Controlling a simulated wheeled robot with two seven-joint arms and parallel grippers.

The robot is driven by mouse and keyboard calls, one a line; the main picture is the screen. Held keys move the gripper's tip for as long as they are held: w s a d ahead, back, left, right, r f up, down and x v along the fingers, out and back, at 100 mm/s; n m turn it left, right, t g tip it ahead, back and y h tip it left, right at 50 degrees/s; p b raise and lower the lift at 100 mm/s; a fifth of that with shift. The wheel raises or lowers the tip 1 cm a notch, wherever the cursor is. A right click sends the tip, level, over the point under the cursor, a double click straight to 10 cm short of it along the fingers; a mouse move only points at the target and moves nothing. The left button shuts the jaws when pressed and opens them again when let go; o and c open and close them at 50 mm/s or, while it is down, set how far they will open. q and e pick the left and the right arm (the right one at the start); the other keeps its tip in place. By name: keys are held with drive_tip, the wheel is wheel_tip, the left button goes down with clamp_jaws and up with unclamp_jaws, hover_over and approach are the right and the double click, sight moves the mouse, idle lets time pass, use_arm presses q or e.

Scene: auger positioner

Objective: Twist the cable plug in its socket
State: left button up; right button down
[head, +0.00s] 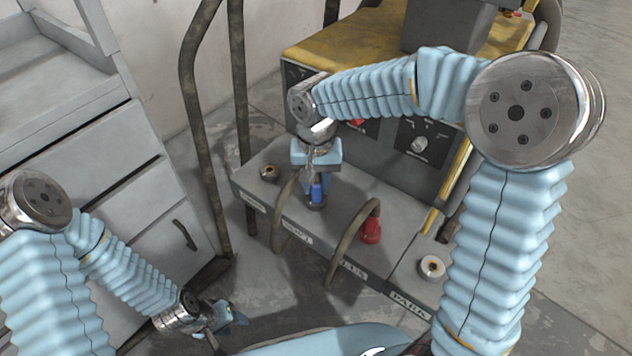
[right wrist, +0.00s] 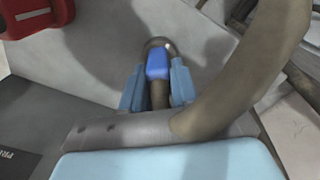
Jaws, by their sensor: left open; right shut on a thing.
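A blue cable plug (head: 317,191) sits upright at a socket on the machine's grey ledge (head: 262,205). In the right wrist view the blue plug (right wrist: 158,64) shows between the light-blue fingertips of my right gripper (right wrist: 157,88). My right gripper (head: 316,178) is shut on the plug from above. The plug's brown cable (head: 281,215) curves down off the ledge's front. The socket is mostly hidden by the plug. My left gripper (head: 222,318) is open and empty, low at the lower left, well away from the ledge.
A red plug (head: 371,230) with its own brown cable stands right of the blue one, and shows in the right wrist view (right wrist: 36,16). Bare sockets (head: 269,173) and (head: 431,267) flank them. A grey drawer cabinet (head: 130,180) stands left. The control panel (head: 424,147) rises behind.

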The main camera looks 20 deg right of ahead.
drive_tip(key=c, duration=0.8)
unclamp_jaws()
